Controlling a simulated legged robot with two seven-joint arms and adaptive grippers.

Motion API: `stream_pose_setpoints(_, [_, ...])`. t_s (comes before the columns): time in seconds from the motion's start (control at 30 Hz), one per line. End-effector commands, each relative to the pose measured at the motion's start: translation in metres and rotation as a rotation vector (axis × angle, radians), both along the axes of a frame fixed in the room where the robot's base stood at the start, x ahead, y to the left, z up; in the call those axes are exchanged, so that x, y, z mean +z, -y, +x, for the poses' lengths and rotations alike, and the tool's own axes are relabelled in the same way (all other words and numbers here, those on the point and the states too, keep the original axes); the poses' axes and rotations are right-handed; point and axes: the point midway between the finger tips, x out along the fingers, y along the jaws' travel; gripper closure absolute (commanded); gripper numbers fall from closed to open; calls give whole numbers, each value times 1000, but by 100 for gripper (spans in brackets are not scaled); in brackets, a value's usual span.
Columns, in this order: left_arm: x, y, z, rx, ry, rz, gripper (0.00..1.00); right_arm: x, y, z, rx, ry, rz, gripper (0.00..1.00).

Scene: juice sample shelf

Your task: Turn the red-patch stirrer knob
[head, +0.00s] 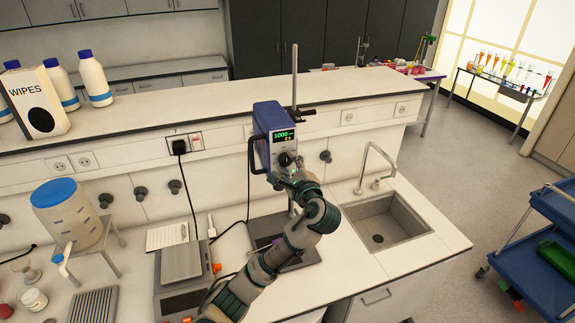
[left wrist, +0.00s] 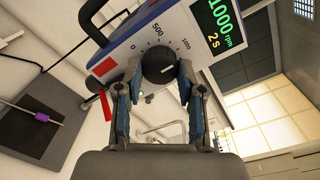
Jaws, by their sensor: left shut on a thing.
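The blue and white stirrer (head: 262,135) is mounted on an upright rod above the bench, with a green display that reads 1000 rpm and 2 s in the left wrist view. Its dark round knob (left wrist: 158,65) has a printed scale with 0, 500 and 1000, and a red patch (left wrist: 103,67) beside it. My left gripper (head: 289,170) is at the knob on the stirrer's front. In the left wrist view its two fingers (left wrist: 160,76) are closed on either side of the knob. My right gripper is not in view.
A sink (head: 385,222) with a tap lies to the right. A balance (head: 182,265) and a blue-lidded container (head: 66,208) stand to the left. A raised shelf (head: 180,117) runs behind. A blue cart (head: 545,230) is at far right.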

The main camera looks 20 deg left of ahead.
Motion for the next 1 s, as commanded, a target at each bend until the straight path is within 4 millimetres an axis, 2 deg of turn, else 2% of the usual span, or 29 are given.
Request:
stream_pose_setpoints(0.03, [-8,2,1,-3,-22,7,97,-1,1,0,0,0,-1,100])
stream_pose_setpoints(0.57, [-9,-1,1,0,-38,26,97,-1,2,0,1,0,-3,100])
stream_pose_setpoints(0.6, [-9,-1,1,0,-38,26,59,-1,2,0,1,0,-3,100])
stream_pose_setpoints(0.7, [-8,-1,1,0,-37,26,37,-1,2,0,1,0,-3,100])
stream_pose_setpoints(1.0, [-3,-1,-1,1,-26,27,37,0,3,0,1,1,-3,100])
